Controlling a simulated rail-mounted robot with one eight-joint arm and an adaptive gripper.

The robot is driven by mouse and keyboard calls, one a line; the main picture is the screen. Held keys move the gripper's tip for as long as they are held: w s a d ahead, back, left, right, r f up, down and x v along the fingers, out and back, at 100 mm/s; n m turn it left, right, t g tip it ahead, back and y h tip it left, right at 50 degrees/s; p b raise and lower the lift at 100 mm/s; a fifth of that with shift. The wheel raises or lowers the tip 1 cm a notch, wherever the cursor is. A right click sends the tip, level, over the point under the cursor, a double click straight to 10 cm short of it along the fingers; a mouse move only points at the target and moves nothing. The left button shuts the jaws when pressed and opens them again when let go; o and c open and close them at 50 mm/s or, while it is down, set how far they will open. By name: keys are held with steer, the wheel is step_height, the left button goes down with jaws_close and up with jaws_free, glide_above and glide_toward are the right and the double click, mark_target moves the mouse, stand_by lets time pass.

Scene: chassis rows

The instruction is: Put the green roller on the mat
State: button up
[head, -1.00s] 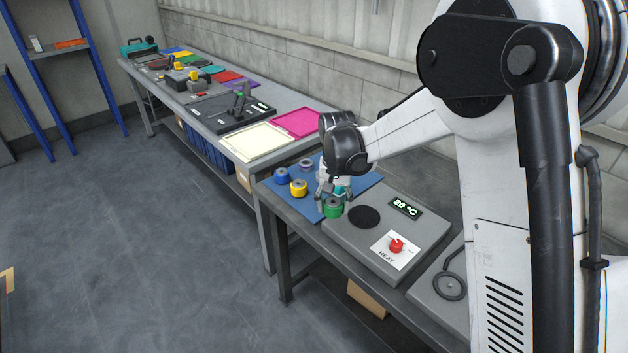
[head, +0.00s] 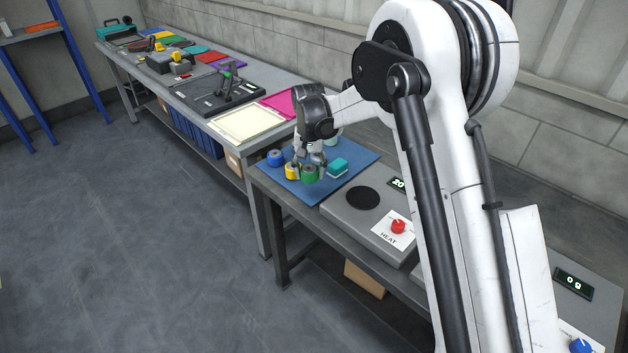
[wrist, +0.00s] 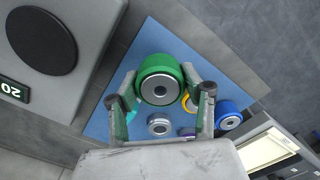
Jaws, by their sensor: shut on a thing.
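The green roller (head: 310,173) is held by my gripper (head: 308,166) over the front part of the blue mat (head: 352,158), beside the yellow roller (head: 292,171). In the wrist view the green roller (wrist: 153,68) sits between the two fingers of my gripper (wrist: 161,83), with the blue mat (wrist: 219,66) behind it. My gripper is shut on the roller. I cannot tell whether the roller's underside touches the mat.
A cream tray (head: 246,124) lies on the adjoining bench.

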mark_target(314, 189)
steer(key=shift+w+d+f, duration=0.65)
steer(key=shift+w, duration=0.05)
steer(key=shift+f, duration=1.95)
steer(key=o, duration=1.2)
steer(key=shift+f, duration=0.1)
steer(key=shift+o, duration=0.2)
